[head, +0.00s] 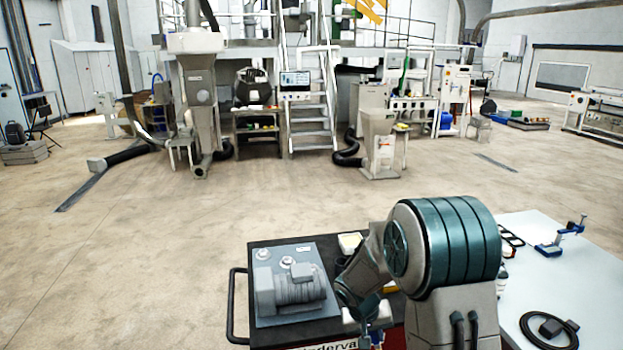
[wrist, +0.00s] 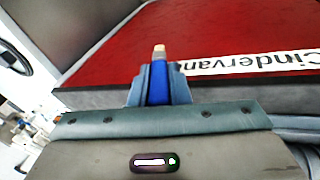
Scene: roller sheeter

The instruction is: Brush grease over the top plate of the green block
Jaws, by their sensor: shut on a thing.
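In the wrist view my gripper (wrist: 150,97) is shut on a blue-handled brush (wrist: 158,82) with a short pale tip. The tip points away from the gripper, in front of the red side of a cart (wrist: 215,40). In the head view my gripper (head: 372,337) is low at the cart's front edge, partly cut off by the frame. A grey-blue plate (head: 322,256) with a grey motor-like unit (head: 290,290) and two round pale fittings lies on the cart's black top. I see no clearly green block; my arm hides part of the cart.
A pale, square-looking item (head: 350,243) is at the cart's back edge. A white table (head: 590,275) on the right holds a blue clamp (head: 562,238) and a black cable coil (head: 548,328). Open floor lies beyond; machines and stairs stand at the back.

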